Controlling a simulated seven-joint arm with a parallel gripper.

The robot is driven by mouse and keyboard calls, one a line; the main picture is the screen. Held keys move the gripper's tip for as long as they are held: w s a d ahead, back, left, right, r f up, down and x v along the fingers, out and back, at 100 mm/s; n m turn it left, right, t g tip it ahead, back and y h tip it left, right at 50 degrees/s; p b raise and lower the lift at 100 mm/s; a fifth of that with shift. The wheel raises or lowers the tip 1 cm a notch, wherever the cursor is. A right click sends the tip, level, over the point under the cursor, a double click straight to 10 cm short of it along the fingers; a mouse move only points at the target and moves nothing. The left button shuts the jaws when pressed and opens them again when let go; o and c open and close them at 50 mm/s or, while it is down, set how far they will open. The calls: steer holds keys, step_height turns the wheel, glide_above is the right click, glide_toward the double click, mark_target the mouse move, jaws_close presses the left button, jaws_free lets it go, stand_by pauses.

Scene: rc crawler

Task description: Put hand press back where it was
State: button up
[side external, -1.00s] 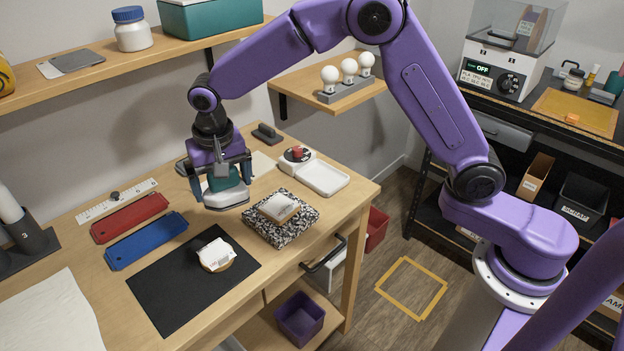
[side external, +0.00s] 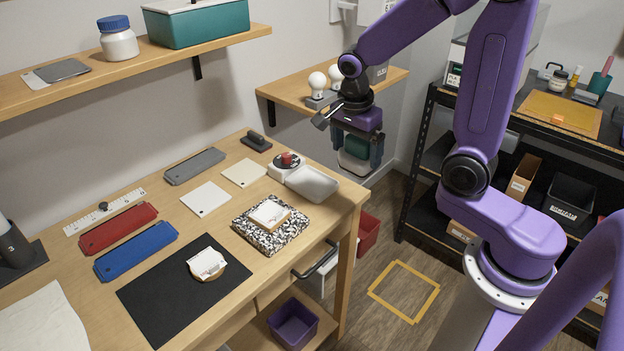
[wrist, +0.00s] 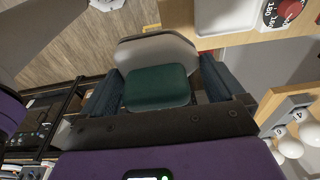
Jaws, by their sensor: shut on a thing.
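The hand press (side external: 355,163) has a teal top and a pale, rounded base. My gripper (side external: 358,153) is shut on its teal part and holds it in the air, with the pale base hanging below. In the side view it appears just right of the workbench's far right corner, below the small wall shelf. In the wrist view the press (wrist: 157,87) sits between the two dark fingers of my gripper (wrist: 160,82), and its pale base shows beyond the teal part.
The workbench (side external: 190,240) carries a white tray (side external: 312,184), a speckled notebook (side external: 270,240), a black mat (side external: 150,300) and red, blue and grey flat cases. The small shelf (side external: 385,80) holds bulbs. A black rack (side external: 425,160) stands right. Taped floor outline (side external: 404,290) is empty.

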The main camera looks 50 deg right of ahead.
steer(key=w+f, duration=0.3)
steer(key=w, duration=0.1)
steer(key=w+f, duration=0.3)
steer(key=w, duration=0.1)
steer(key=w+d+f, duration=0.1)
steer(key=w+f, duration=0.2)
steer(key=w, duration=0.2)
steer(key=shift+w+f, duration=0.2)
steer(key=shift+f, duration=1.7)
steer(key=shift+f, duration=0.1)
steer(key=o, duration=0.8)
steer(key=shift+c, duration=0.2)
